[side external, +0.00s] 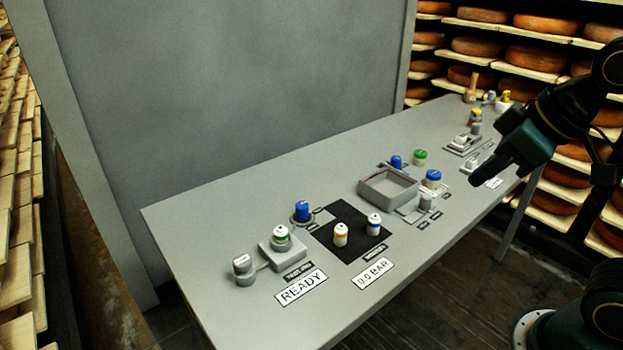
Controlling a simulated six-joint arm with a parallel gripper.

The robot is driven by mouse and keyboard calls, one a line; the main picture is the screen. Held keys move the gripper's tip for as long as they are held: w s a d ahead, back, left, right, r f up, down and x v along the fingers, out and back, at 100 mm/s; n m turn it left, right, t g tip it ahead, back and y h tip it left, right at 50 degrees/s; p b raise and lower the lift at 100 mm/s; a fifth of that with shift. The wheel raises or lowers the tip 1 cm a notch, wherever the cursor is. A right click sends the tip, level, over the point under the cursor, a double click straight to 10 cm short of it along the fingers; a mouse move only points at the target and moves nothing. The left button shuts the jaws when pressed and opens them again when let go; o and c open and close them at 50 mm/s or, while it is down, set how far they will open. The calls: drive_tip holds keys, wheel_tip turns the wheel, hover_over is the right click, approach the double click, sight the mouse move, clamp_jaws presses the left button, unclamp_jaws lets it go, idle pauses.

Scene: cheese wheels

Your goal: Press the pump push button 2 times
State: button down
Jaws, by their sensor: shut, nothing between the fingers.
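My gripper (480,180) is dark green and shut, with nothing between its fingers. It hangs at the right, above or in front of the table's right part, pointing down and left. In the picture its tip lies near a small grey device (469,166) and a small white label (494,184); I cannot tell its height above them. The pump push button cannot be picked out for sure, because the small labels are too small to read. Another grey device with a light knob (461,139) stands just behind.
The long grey table (190,220) holds a READY sign (301,287), a 0.0 BAR sign (373,273), a black mat (351,218) with two capped bottles, and an open grey tray (364,187). Several blue-, green- and yellow-topped items stand around. Cheese shelves (512,51) are behind.

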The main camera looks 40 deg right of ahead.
drive_tip(key=w+a+n+y, duration=0.1)
drive_tip(key=w+a+n, duration=0.4)
drive_tip(key=w, duration=0.5)
drive_tip(key=n+y, duration=0.5)
drive_tip(key=n, duration=0.5)
hover_over(248, 261)
wheel_tip(248, 261, down, 11)
drive_tip(key=shift+f+t, duration=0.15)
drive_tip(key=shift+t, duration=0.25)
drive_tip(key=shift+f, duration=0.2)
drive_tip(key=shift+f, duration=4.2)
